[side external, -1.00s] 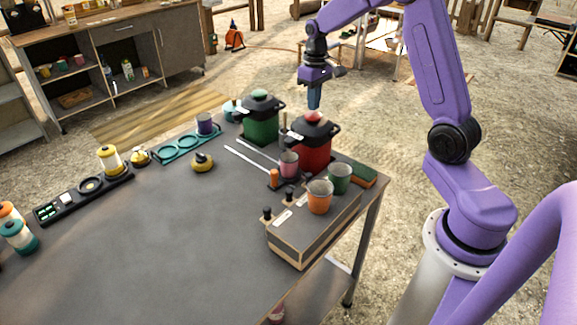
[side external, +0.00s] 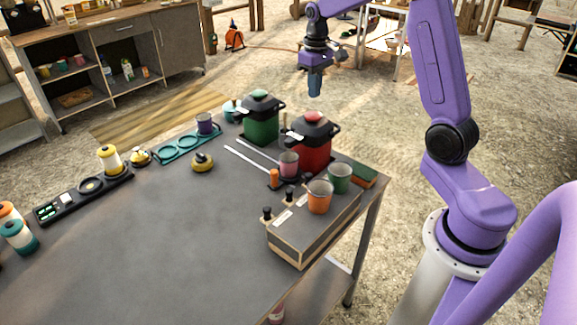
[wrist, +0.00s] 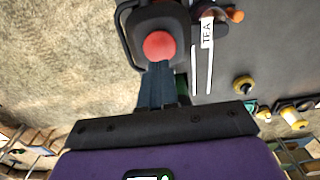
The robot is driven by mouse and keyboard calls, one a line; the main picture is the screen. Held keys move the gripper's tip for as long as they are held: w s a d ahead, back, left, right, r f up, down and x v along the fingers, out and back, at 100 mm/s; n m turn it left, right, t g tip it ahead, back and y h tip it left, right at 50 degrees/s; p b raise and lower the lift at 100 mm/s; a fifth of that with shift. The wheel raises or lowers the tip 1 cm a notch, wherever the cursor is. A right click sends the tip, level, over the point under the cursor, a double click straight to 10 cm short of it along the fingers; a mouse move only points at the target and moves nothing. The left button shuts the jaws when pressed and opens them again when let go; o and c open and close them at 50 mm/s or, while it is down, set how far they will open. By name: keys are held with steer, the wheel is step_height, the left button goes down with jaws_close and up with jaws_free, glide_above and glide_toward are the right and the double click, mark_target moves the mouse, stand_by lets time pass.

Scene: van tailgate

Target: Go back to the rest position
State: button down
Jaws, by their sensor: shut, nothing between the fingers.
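My gripper (side external: 315,88) is shut and empty, fingers pointing down. In the side view it hangs in the air above and behind the red pot (side external: 311,146), clear of the table. In the wrist view the shut fingers (wrist: 158,75) appear just below the pot's red knob (wrist: 159,45), with a visible gap in height in the side view. The black lid of the red pot is on. The green pot (side external: 261,122) stands to its left, also lidded, and is mostly hidden in the wrist view.
The grey table (side external: 150,250) has a wooden box (side external: 310,232) with an orange cup (side external: 319,198) and a green cup (side external: 340,177) at the right. A pink cup (side external: 289,163), yellow-black object (side external: 202,162) and teal rack (side external: 180,147) stand nearby. The front of the table is clear.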

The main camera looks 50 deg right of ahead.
steer(key=shift+a, duration=0.1)
steer(key=s+a+r+n, duration=0.1)
steer(key=s+a+n, duration=0.2)
steer(key=s+a, duration=0.5)
steer(key=s+a+r+n, duration=0.1)
steer(key=s+a+n, duration=0.3)
steer(key=a, duration=0.6)
steer(key=s+a+f+n, duration=0.1)
steer(key=s+n, duration=0.1)
steer(key=s, duration=0.8)
steer(key=s+a+f+n, duration=0.1)
steer(key=s+n, duration=0.2)
steer(key=s, duration=0.7)
steer(key=shift+s+a+f+n, duration=0.15)
steer(key=shift+s+a+n, duration=0.15)
steer(key=shift+s, duration=0.05)
